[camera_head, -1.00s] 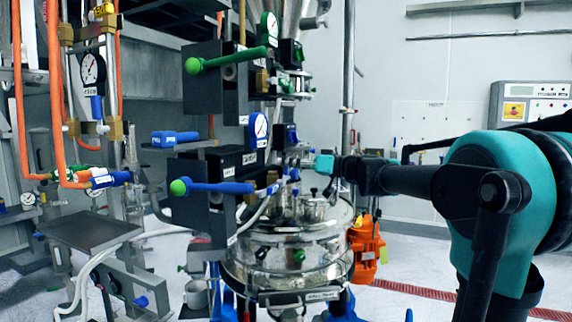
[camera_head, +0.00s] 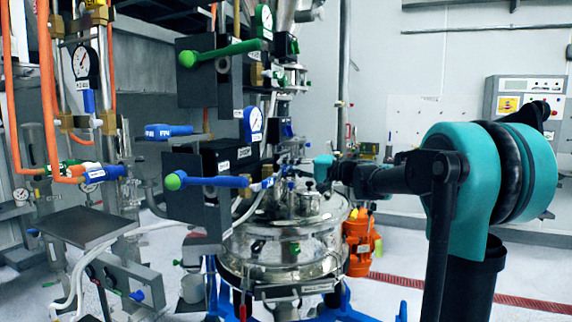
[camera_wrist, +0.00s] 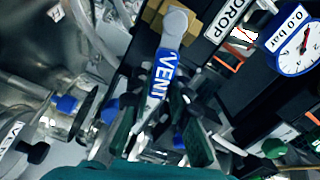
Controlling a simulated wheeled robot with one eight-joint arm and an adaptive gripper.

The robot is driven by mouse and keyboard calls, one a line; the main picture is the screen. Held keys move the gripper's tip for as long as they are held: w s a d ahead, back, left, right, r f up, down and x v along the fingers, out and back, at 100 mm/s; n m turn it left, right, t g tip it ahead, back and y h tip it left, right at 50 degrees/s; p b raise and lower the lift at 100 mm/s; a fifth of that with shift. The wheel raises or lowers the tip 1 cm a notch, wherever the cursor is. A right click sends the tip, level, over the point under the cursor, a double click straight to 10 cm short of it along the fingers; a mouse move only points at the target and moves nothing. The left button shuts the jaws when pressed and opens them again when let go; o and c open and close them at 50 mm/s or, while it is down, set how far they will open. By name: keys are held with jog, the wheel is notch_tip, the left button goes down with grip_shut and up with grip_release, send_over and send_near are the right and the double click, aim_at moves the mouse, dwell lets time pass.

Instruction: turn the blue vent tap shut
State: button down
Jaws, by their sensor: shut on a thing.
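The blue vent tap shows in the wrist view as a lever with a blue sleeve marked VENT (camera_wrist: 161,72) and a grey rounded pivot end at the top. My gripper (camera_wrist: 158,112) has its dark green fingers on either side of the lever's lower end and is shut on it. The lever's tip is partly hidden between the fingers.
A round gauge (camera_wrist: 296,42) and a DROP label (camera_wrist: 231,24) sit close right of the tap. The steel sifter vessel (camera_head: 285,245) stands below.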

jog(key=shift+w+d+f+m, duration=0.1)
jog(key=shift+f+m, duration=0.4)
jog(key=shift+m, duration=0.4)
jog(key=shift+w+f+m, duration=0.1)
jog(key=shift+f+m, duration=0.35)
jog(key=shift+m, duration=0.45)
jog(key=c, duration=1.4)
grip_release()
jog(key=v, duration=1.2)
